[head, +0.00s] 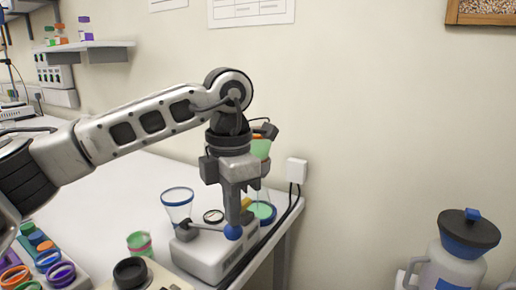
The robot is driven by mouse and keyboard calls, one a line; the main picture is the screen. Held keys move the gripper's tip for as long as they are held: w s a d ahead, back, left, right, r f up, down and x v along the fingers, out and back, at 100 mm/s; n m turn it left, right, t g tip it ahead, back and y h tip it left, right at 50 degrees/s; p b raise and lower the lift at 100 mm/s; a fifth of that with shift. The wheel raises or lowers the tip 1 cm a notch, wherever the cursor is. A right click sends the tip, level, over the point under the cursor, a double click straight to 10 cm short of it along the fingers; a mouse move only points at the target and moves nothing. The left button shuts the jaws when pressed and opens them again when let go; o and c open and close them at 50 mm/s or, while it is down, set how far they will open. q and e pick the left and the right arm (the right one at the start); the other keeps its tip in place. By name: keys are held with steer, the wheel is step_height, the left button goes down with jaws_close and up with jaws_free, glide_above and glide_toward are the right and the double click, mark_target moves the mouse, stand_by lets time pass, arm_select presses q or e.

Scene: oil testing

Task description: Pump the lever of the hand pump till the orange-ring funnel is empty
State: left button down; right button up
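The hand pump (206,258) is a pale box near the right front corner of the bench. Its lever (207,228) ends in a blue knob (233,232). My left gripper (234,221) points down, with its fingertips directly above or against the knob. The view does not show whether the fingers are apart or pressing on it. The orange-ring funnel (262,149) is behind my gripper, partly hidden, with green liquid showing in it. Below it, a clear vessel (264,211) holds green liquid. A blue-ring funnel (177,202) stands at the pump's left and looks empty. My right gripper is not in view.
A cup with a pink band (140,244) and a dark round-topped device (131,272) stand left of the pump. Several coloured-ring containers (47,262) sit at the lower left. A wall socket (297,171) with black cables is behind. A blue-grey jug (455,255) stands at right.

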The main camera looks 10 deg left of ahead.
mark_target(236, 228)
arm_select(q)
steer(key=shift+f, duration=0.25)
steer(key=shift+s+d+f+b, duration=0.1)
steer(key=shift+d+f+b, duration=0.1)
steer(key=shift+f+b, duration=0.45)
steer(key=shift+f, duration=0.2)
steer(key=shift+d+f+b, duration=0.1)
steer(key=shift+f+b, duration=0.4)
steer(key=shift+f, duration=0.2)
steer(key=shift+r, duration=0.1)
steer(key=r+p, duration=0.2)
steer(key=a+r+p, duration=0.1)
steer(key=r+p, duration=0.1)
steer(key=r, duration=0.1)
steer(key=a+r+p, duration=0.1)
steer(key=r+p, duration=0.1)
steer(key=r, duration=0.1)
steer(key=shift+w, duration=0.3)
steer(key=shift+f, duration=0.25)
stand_by(1.2)
